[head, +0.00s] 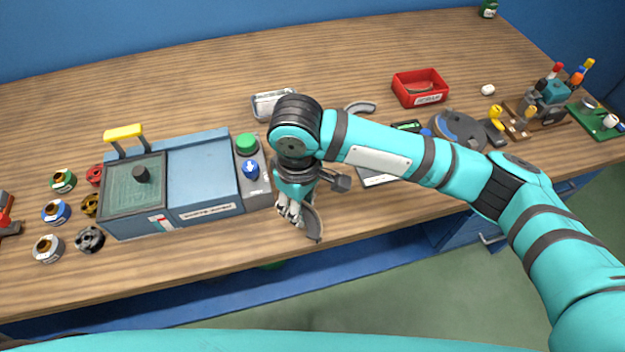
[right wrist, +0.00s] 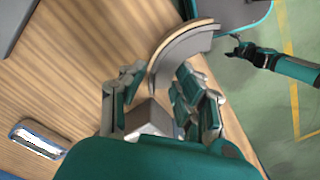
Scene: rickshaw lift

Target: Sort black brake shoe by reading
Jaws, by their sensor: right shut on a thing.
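My right gripper (head: 292,212) is shut on a dark curved brake shoe (head: 313,224), held by the table's front edge. In the right wrist view the shoe (right wrist: 183,48) shows its curved face between the fingers (right wrist: 165,95). Another grey curved shoe (head: 360,107) lies on the table behind my right arm. A red labelled bin (head: 420,99) at the back right has a curved piece inside. A metal tray (head: 262,106) stands behind the gripper, partly hidden. What seems my left gripper (right wrist: 242,50) shows over the floor in the right wrist view, too small to read.
A blue-grey machine (head: 202,172) with a yellow handle and green button stands left of the gripper. Several small spools (head: 56,212) lie farther left. A flat device (head: 378,180) is mostly hidden under my arm. A round grey device (head: 462,124) and tools stand right.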

